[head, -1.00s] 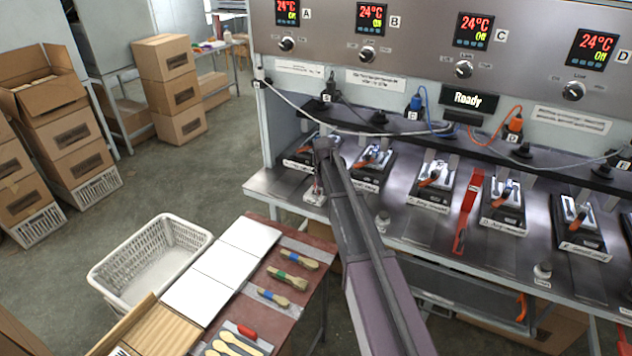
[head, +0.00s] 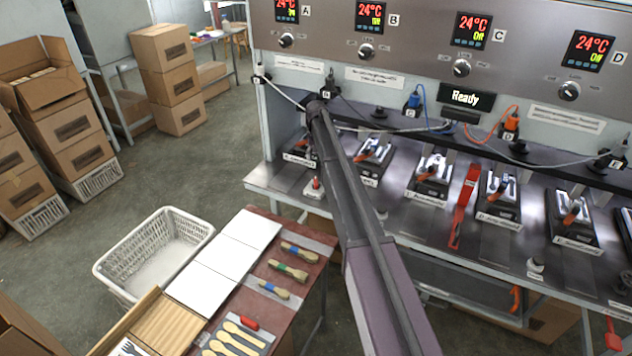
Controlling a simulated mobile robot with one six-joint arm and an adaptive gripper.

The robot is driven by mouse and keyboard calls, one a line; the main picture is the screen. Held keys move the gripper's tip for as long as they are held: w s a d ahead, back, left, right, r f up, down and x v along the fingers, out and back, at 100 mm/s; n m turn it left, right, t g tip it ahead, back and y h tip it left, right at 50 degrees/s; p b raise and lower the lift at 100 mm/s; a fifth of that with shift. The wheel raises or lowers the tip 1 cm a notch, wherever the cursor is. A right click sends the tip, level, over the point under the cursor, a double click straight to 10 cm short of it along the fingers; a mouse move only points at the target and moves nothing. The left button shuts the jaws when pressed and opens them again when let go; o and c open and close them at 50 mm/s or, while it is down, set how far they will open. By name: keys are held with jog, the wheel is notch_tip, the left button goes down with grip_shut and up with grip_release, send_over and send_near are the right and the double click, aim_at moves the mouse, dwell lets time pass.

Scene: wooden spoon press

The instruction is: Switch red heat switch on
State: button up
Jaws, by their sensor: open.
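A small white fitting with a red top (head: 315,187) stands at the front left edge of the steel press bench (head: 262,180); it may be the red heat switch, but its position is too small to read. My gripper (head: 316,107) is at the far end of my arm, above and behind that fitting and apart from it, in front of the left end of the press. It is open and looks empty; its fingertips are mostly hidden. Red-digit displays A (head: 287,9), B (head: 369,15), C (head: 470,29) and D (head: 588,50) read about 24°C.
Several press stations line the bench, with a red lever (head: 464,205) among them. Cables cross the panel front. A "Ready" sign (head: 465,97) is lit. A table (head: 312,262) with spoons and white boards, and a white basket (head: 150,262), stand at left.

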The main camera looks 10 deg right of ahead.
aim_at(316, 180)
jog(key=shift+f, duration=0.2)
notch_tip(316, 180, down, 12)
jog(key=b, duration=1.2)
jog(key=shift+r, duration=0.2)
grip_shut()
